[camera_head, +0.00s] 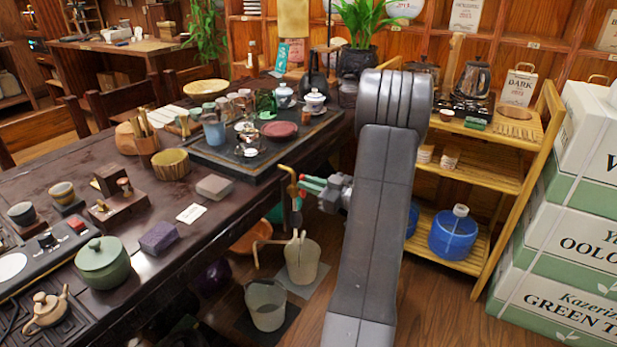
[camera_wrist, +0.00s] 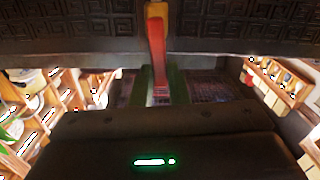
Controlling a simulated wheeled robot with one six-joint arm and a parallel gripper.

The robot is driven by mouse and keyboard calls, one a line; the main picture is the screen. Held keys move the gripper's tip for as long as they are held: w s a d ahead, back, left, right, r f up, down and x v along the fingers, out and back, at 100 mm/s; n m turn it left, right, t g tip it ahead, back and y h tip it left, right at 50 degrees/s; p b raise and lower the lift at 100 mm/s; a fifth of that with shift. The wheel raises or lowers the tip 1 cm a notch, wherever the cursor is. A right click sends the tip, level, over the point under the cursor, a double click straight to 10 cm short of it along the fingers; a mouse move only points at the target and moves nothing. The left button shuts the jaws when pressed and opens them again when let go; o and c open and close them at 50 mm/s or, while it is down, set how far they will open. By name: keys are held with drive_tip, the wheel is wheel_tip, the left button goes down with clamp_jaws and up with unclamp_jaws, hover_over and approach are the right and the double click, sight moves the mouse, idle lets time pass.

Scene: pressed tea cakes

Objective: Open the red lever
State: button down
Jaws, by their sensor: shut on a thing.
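The red lever (camera_wrist: 157,42) shows in the wrist view, running down from the dark carved table edge at the top middle to between my green-padded fingers. In the head view, a brass tap (camera_head: 291,178) stands at the right edge of the dark tea table. My gripper (camera_head: 312,185) reaches it from the right, its fingertips close against the tap. My gripper (camera_wrist: 160,82) is shut on the red lever. In the head view the lever is hard to tell apart from the fingertips, and my arm hides part of the space behind.
The dark tea table (camera_head: 60,175) carries cups, jars and a tray. Below the tap stand a pale bucket (camera_head: 302,262) and another container (camera_head: 266,305) on the floor. A wooden shelf (camera_head: 478,178) stands right of my arm, with stacked tea boxes (camera_head: 575,235) beyond it.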

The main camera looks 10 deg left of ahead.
drive_tip(key=shift+w+d+m+p, duration=0.1)
drive_tip(key=shift+w+m+p, duration=0.15)
drive_tip(key=shift+m+p, duration=0.35)
drive_tip(key=c, duration=1.4)
unclamp_jaws()
drive_tip(key=shift+d, duration=0.1)
drive_tip(key=p+v, duration=0.1)
drive_tip(key=v, duration=1.2)
drive_tip(key=shift+d, duration=0.3)
drive_tip(key=shift+s, duration=0.1)
